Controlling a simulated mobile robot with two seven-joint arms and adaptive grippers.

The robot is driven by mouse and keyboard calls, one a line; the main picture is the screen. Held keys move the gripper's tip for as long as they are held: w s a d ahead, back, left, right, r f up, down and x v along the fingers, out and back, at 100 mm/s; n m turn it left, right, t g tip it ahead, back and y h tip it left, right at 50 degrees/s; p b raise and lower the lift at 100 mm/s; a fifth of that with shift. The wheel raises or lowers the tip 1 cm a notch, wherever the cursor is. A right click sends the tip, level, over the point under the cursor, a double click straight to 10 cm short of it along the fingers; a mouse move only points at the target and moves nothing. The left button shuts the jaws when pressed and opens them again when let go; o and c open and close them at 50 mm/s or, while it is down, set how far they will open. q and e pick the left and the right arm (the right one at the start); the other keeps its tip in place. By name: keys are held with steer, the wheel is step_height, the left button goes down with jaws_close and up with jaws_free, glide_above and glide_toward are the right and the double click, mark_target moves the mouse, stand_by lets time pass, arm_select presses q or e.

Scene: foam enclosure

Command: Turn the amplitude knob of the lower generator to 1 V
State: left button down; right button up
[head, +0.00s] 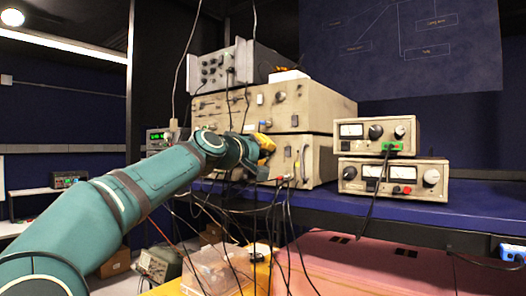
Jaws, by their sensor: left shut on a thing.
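The lower generator (322,165) is a beige box at the bottom of the stack on the blue bench, right of centre in the stack. The upper beige generator (325,107) rests on it. My left arm comes in from the left, and my left gripper (264,158) is at the front panel of the lower generator, shut on a knob there. The gripper and its yellow part hide that knob, so I cannot read its pointer or scale. My right gripper is not in view.
A grey instrument (222,68) with cables sits on top of the stack. Two small metered units (378,134) stand stacked to the right. Black cables hang in front of the bench edge (420,225). A clear plastic bin (215,272) is below.

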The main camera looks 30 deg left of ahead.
arm_select(q)
steer(key=shift+f, duration=0.15)
steer(key=c, duration=0.9)
jaws_free()
steer(key=shift+o, duration=0.2)
steer(key=s, duration=1.2)
steer(key=shift+a, duration=0.4)
